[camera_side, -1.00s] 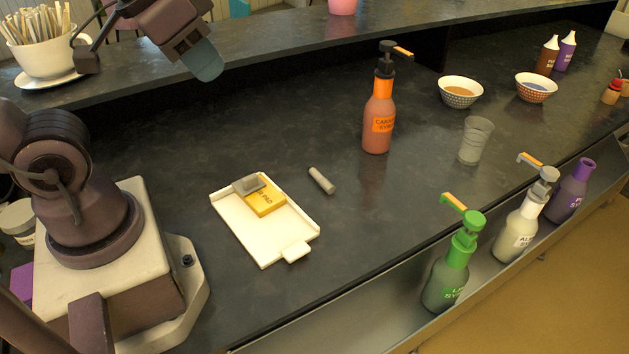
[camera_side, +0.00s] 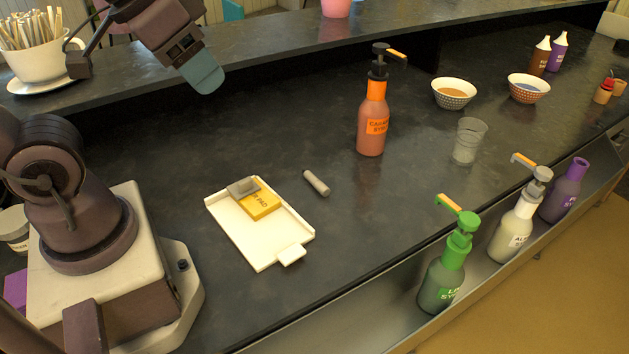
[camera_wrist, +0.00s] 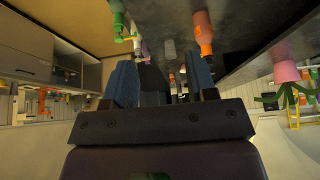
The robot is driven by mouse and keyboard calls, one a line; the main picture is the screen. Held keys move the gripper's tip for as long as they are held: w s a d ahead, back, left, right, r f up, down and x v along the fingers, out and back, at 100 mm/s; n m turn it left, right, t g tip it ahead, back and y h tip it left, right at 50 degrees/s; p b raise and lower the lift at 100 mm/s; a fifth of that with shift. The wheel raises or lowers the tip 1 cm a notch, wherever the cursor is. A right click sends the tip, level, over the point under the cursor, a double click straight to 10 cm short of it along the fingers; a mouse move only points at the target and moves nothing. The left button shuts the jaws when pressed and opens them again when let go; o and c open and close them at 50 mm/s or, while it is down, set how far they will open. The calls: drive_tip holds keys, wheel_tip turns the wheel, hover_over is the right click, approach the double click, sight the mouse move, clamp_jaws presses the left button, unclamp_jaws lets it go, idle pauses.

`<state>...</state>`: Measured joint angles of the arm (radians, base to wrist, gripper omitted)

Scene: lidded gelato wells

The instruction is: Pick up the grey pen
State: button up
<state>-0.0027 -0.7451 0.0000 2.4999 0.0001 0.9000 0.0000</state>
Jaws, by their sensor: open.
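The grey pen (camera_side: 316,183), a short thick grey cylinder, lies on the dark counter just right of the white tray (camera_side: 222,222), apart from it. On the tray sit a yellow pad (camera_side: 262,204) and a grey block (camera_side: 243,188). My gripper (camera_side: 207,78) is high above the counter at the upper left of the side view, well away from the pen, with a blue fingertip showing. In the wrist view my gripper (camera_wrist: 163,82) has its blue fingers spread with nothing seen held between them. I cannot make out the pen in the wrist view.
An orange pump bottle (camera_side: 371,125) stands behind and right of the pen, with a clear glass (camera_side: 468,140) farther right. A green pump bottle (camera_side: 447,270) and others stand in the front rail. A raised ledge (camera_side: 285,45) runs along the back. Counter around the pen is clear.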

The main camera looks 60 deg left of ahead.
wheel_tip(320, 180, down, 4)
drive_tip(key=w+a+r+g, duration=0.1)
drive_tip(key=w+g, duration=0.1)
drive_tip(key=w, duration=0.1)
drive_tip(key=n+g, duration=0.4)
drive_tip(key=n, duration=1.5)
hover_over(313, 176)
drive_tip(key=f, duration=2.6)
drive_tip(key=shift+s+a, duration=0.1)
drive_tip(key=shift+a, duration=0.1)
drive_tip(key=shift+d+f, duration=0.15)
drive_tip(key=shift+f, duration=1.25)
drive_tip(key=shift+d+f, duration=0.15)
drive_tip(key=shift+f, duration=1.25)
clamp_jaws()
